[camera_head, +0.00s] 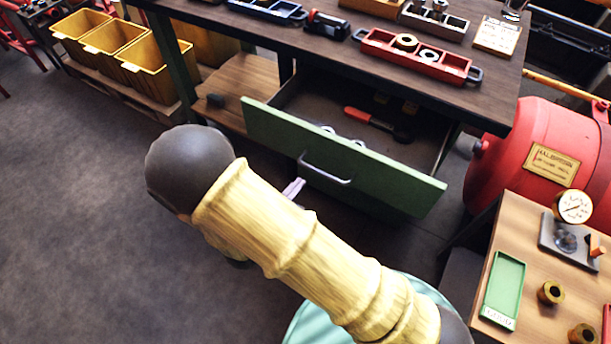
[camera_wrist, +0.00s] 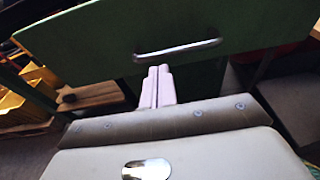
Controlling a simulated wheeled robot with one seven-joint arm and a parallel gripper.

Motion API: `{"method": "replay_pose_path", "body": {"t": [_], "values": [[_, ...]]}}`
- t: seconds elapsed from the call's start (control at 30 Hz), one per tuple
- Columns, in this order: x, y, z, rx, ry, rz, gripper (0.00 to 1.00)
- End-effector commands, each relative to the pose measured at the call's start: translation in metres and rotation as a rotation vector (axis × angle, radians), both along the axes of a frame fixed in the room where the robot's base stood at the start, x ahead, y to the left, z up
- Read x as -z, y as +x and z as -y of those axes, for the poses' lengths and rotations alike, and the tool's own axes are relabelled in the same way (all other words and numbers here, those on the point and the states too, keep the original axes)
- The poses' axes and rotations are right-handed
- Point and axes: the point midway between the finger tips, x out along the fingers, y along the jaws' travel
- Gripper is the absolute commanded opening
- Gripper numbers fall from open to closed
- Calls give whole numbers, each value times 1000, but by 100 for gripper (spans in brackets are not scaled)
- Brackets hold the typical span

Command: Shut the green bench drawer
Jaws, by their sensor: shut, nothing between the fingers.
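The green bench drawer (camera_head: 390,181) stands pulled out from under the dark wooden bench top. Its inside shows a red-handled tool (camera_head: 372,122) and some rings. A silver bar handle (camera_head: 324,170) is fixed across its front. In the wrist view the green front (camera_wrist: 110,35) fills the top, with the handle (camera_wrist: 177,49) just beyond my fingertips. My gripper (camera_wrist: 159,70) is shut and empty, its pale fingers together below the handle in the picture. In the head view my gripper (camera_head: 294,188) shows only in part beside the drawer front; my arm hides the rest. I cannot tell whether it touches the drawer.
The bench top (camera_head: 335,55) carries a red tray (camera_head: 415,56) with rings and other parts. Yellow bins (camera_head: 155,72) stand at the left. A red tank (camera_head: 515,150) and a small table (camera_head: 520,250) with a gauge (camera_head: 573,207) are at the right. Floor at the left is clear.

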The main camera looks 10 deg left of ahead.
Motion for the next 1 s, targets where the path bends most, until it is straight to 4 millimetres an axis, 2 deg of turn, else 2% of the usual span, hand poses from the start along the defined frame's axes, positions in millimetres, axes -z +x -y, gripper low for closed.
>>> {"method": "replay_pose_path", "body": {"t": [0.1,0.3,1.0], "values": [[5,20,8,4,-1,1,0],[9,39,14,0,1,0,0],[9,48,12,-16,1,1,0]]}}
